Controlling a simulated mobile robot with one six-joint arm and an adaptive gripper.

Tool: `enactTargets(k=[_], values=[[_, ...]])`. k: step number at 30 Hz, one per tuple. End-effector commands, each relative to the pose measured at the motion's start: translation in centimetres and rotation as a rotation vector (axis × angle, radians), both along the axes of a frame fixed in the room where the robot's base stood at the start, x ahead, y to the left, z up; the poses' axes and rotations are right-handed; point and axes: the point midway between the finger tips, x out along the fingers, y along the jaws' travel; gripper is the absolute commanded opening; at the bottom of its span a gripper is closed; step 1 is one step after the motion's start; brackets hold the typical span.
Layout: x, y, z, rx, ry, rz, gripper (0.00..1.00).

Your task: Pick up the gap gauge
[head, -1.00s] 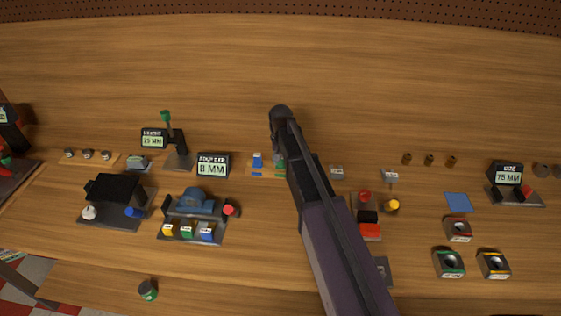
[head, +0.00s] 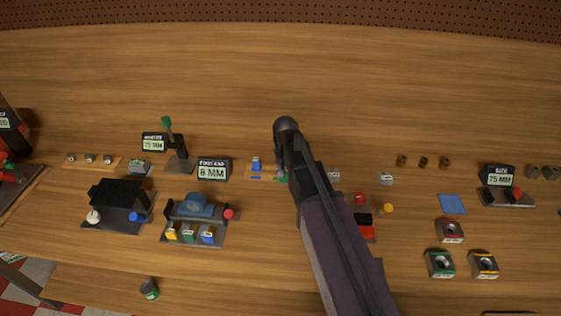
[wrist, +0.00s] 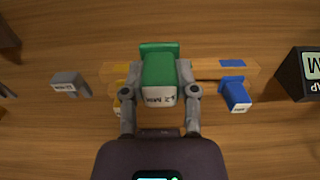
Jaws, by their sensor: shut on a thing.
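My gripper (wrist: 160,78) is shut on a green gap gauge (wrist: 158,68) with a pale labelled end, one finger on each side of it. Its label is too small to read surely. The gauge is over the wooden rack (wrist: 205,69); I cannot tell whether it is clear of the rack. A blue gauge (wrist: 235,94) stands right of it, and a yellow gauge (wrist: 117,103) is partly hidden behind the left finger.
A grey labelled block (wrist: 70,83) lies left of the rack in the wrist view. A display reading 8 MM (head: 213,170) stands left of the rack in the head view. A blue fixture (head: 198,210) is nearer. The bench behind is clear.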

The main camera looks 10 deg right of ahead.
Motion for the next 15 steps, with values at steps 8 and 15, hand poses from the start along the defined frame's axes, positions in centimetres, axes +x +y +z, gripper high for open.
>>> enactTargets(k=[8,15], values=[[-5.2,-0.6,0.5,0.000,0.000,0.000,0.00],[-6.8,-0.8,0.7,0.000,0.000,0.000,0.00]])
